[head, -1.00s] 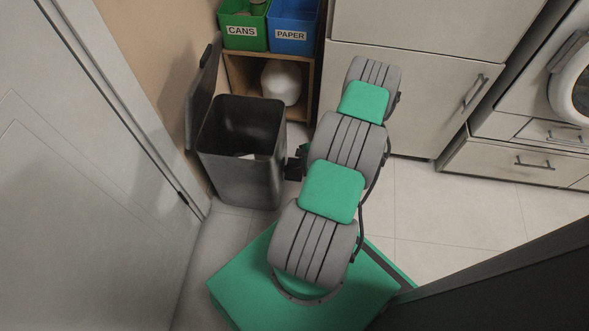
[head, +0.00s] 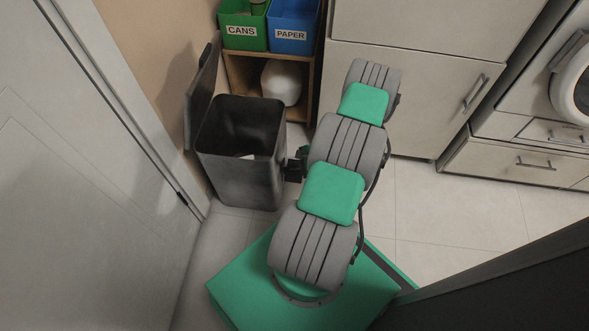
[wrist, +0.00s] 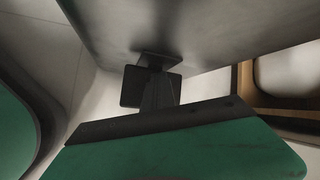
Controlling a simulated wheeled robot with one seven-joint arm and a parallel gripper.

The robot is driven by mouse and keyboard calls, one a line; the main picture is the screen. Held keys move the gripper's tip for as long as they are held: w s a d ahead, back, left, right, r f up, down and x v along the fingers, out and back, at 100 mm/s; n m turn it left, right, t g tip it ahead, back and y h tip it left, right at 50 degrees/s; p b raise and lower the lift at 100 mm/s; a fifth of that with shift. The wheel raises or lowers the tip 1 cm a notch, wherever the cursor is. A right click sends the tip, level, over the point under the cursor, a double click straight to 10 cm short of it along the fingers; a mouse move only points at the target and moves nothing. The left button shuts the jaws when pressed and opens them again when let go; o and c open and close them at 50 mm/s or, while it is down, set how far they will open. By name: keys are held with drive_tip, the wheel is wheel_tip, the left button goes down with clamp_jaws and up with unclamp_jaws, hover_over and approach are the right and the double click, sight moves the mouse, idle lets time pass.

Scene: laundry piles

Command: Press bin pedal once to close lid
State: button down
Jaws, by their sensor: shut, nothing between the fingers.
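The grey bin (head: 238,180) stands on the floor with its lid (head: 203,95) open, tilted up at its left against the wall side. A small white item lies inside it. My gripper (head: 294,170) is low beside the bin's right side, mostly hidden by my arm in the head view. In the wrist view the bin's wall (wrist: 190,30) fills the top. My gripper (wrist: 158,88) is shut and empty, its dark fingers over the black pedal (wrist: 131,88) at the bin's foot. Whether they touch the pedal is hard to tell.
A wooden shelf (head: 308,90) behind the bin holds a green CANS box (head: 243,42), a blue PAPER box (head: 293,44) and a white rounded object (head: 281,83). A door (head: 110,170) is at left, cabinets (head: 405,100) at right. The floor at right (head: 450,215) is free.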

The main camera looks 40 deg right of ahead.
sight(295, 171)
drive_tip(key=shift+f+b, duration=0.45)
drive_tip(key=shift+f, duration=0.15)
idle(0.4)
drive_tip(key=shift+r+p, duration=1.05)
drive_tip(key=shift+r, duration=0.45)
wheel_tip(295, 171, up, 6)
drive_tip(key=p, duration=0.4)
